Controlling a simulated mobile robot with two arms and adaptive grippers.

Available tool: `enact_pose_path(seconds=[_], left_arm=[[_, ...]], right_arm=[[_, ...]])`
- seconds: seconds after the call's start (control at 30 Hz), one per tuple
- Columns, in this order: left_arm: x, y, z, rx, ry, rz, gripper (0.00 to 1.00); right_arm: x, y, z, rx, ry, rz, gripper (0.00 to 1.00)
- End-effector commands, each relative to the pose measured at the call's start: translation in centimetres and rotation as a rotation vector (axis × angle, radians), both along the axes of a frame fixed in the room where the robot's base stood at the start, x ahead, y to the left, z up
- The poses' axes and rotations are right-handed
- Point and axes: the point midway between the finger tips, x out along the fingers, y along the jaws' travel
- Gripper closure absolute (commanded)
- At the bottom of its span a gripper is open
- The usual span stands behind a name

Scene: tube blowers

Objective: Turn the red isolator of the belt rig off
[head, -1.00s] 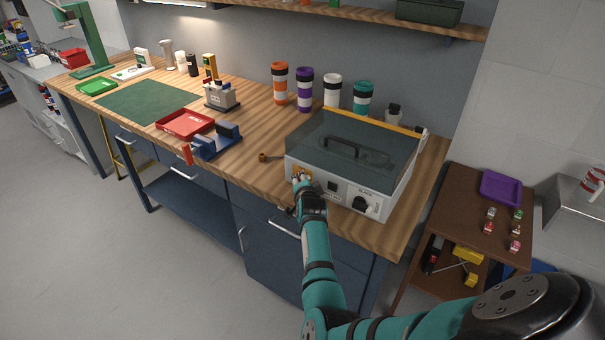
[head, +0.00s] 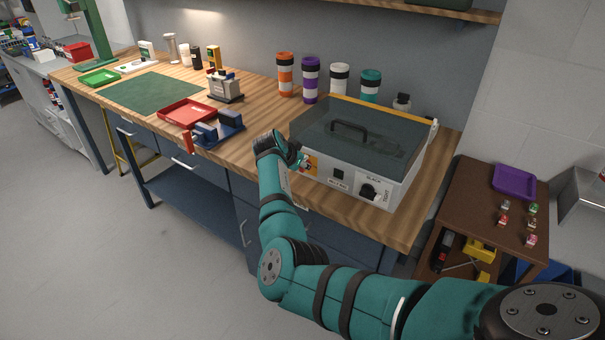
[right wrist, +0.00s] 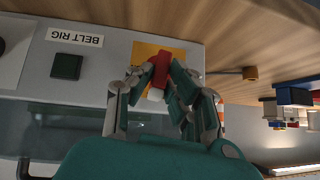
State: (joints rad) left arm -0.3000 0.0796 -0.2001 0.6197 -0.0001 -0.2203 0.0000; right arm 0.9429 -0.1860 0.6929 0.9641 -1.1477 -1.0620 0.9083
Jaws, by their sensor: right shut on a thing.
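The belt rig (head: 350,178) is a grey box with a dark see-through lid and a handle, at the front edge of the bench. Its front carries a yellow plate (head: 313,163) at the left end. In the right wrist view the red isolator handle (right wrist: 160,70) stands out from the yellow plate (right wrist: 147,52), with a white part at one end. My right gripper (right wrist: 160,84) is shut on the red isolator, one finger on each side. In the head view this gripper (head: 301,158) is at the rig's left end. My left gripper is out of view.
The rig front also has a dark square button (head: 339,175) and a black knob (head: 369,191). A blue vise-like fixture (head: 217,130) and a red tray (head: 187,113) lie left of the rig. Several cups stand behind. A brown side table (head: 470,185) is at the right.

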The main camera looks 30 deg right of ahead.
Motion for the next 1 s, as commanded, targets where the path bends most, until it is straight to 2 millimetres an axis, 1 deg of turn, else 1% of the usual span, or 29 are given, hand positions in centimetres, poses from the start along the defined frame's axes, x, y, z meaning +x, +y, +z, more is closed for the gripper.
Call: enact_pose_path(seconds=[0.03,0.3,0.87,0.9,1.0], left_arm=[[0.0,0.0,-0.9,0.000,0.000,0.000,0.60],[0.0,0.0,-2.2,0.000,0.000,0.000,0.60],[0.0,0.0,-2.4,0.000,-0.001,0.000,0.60],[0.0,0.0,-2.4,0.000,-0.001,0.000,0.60],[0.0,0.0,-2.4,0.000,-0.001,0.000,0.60]], right_arm=[[0.1,0.0,-0.5,-0.010,0.026,0.001,1.00],[0.3,0.2,-0.3,-0.046,0.116,0.002,1.00],[0.3,0.2,-0.2,-0.053,0.140,0.002,1.00],[0.3,0.2,-0.2,-0.053,0.140,0.002,0.79],[0.3,0.2,-0.2,-0.053,0.139,0.002,0.66]])
